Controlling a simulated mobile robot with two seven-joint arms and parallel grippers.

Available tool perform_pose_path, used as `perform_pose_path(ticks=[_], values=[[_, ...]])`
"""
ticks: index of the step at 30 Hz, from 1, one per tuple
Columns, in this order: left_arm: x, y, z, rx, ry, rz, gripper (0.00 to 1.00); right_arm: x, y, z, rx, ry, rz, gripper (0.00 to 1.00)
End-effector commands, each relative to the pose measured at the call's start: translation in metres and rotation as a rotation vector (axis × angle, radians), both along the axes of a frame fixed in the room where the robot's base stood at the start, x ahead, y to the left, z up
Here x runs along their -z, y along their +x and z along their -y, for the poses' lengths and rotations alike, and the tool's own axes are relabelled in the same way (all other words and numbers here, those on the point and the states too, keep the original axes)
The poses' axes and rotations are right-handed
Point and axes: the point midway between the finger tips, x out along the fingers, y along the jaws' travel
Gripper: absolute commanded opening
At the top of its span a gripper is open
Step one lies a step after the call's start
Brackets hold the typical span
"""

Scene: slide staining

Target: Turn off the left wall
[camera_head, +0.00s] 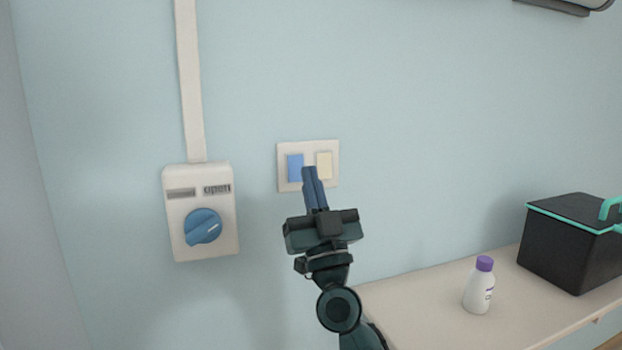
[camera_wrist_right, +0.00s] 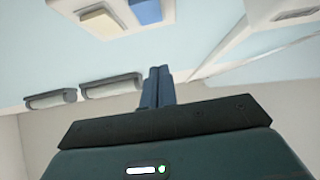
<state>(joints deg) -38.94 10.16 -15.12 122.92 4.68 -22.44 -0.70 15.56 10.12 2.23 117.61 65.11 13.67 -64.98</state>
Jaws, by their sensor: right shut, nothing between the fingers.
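A white wall switch plate (camera_head: 308,146) with two rockers is on the light blue wall. Its left rocker (camera_head: 295,168) is blue and its right rocker (camera_head: 324,165) is cream. My right gripper (camera_head: 309,171) is shut and empty, its fingertips in front of the lower middle of the plate, between the rockers. I cannot tell whether they touch it. In the right wrist view the shut fingers (camera_wrist_right: 160,72) point up, with the blue rocker (camera_wrist_right: 146,10) and cream rocker (camera_wrist_right: 104,24) at the top. My left gripper is not in view.
A white box with a blue rotary knob (camera_head: 203,227) is on the wall to the left, under a vertical conduit (camera_head: 190,80). At right, a counter (camera_head: 420,315) holds a white bottle with a purple cap (camera_head: 479,285) and a black lidded box (camera_head: 568,245).

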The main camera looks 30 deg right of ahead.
Motion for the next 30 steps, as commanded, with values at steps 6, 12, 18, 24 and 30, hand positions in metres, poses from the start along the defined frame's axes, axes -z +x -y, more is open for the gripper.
perform_pose_path(ticks=[6,12,18,24,30], values=[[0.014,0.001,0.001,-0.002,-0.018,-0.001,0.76,0.040,-0.040,-0.010,-0.001,0.001,-0.007,0.00],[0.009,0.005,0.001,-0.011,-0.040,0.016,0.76,0.055,-0.062,-0.014,-0.001,0.002,-0.005,0.00],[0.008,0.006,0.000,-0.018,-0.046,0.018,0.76,0.058,-0.068,-0.016,-0.001,0.001,-0.003,0.00],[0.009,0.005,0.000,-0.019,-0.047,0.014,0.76,0.057,-0.068,-0.016,-0.001,0.001,-0.003,0.00],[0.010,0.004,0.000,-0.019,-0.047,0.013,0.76,0.057,-0.068,-0.016,-0.001,0.001,-0.003,0.00]])
